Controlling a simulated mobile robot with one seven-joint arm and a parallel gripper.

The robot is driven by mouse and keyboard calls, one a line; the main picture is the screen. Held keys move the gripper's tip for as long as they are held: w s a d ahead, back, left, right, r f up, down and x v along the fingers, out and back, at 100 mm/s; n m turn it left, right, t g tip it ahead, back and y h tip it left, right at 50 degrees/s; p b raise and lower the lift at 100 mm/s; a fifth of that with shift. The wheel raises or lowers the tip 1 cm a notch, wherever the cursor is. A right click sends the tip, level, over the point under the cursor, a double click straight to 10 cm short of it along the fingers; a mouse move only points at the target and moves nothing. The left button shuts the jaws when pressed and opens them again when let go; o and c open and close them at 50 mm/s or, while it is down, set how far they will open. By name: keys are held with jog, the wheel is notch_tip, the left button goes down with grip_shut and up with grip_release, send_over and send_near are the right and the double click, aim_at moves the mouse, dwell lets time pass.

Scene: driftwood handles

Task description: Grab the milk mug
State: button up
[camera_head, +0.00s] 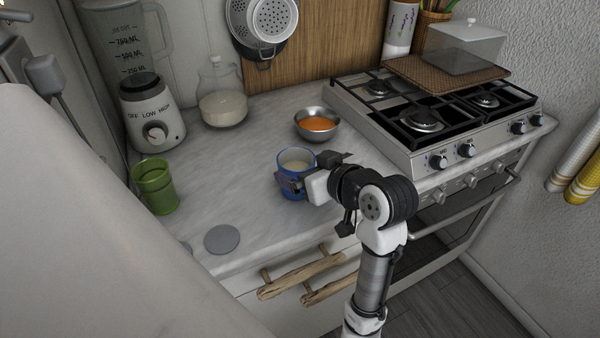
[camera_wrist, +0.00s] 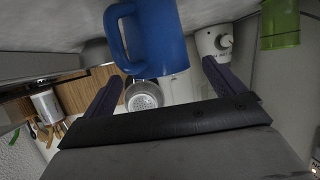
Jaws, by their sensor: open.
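The blue mug (camera_head: 296,190) stands upright on the marble counter with pale, milk-like contents showing inside its rim. My gripper (camera_head: 304,178) is at the mug's near right side, with its jaws open and partly hiding the mug. In the wrist view, which is upside down, the blue mug (camera_wrist: 160,42) shows between and beyond the two spread fingers of my gripper (camera_wrist: 162,72). Its handle is on the left there. I cannot tell whether either finger touches the mug.
A metal bowl (camera_head: 317,124) with orange contents stands just behind the mug. A green cup (camera_head: 155,187), a blender (camera_head: 150,115) and a glass jar (camera_head: 221,95) stand left and behind. A grey disc (camera_head: 222,239) lies near the front edge. The gas stove (camera_head: 430,110) is right.

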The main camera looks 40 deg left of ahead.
aim_at(288, 157)
jog(key=shift+p+x, duration=0.3)
jog(key=shift+x, duration=1.6)
jog(key=shift+r, duration=0.15)
jog(key=c, duration=1.4)
jog(key=shift+o, duration=0.2)
jog(key=shift+r, duration=0.15)
notch_tip(288, 157, up, 19)
jog(key=shift+r+b, duration=0.25)
jog(key=shift+b, duration=0.05)
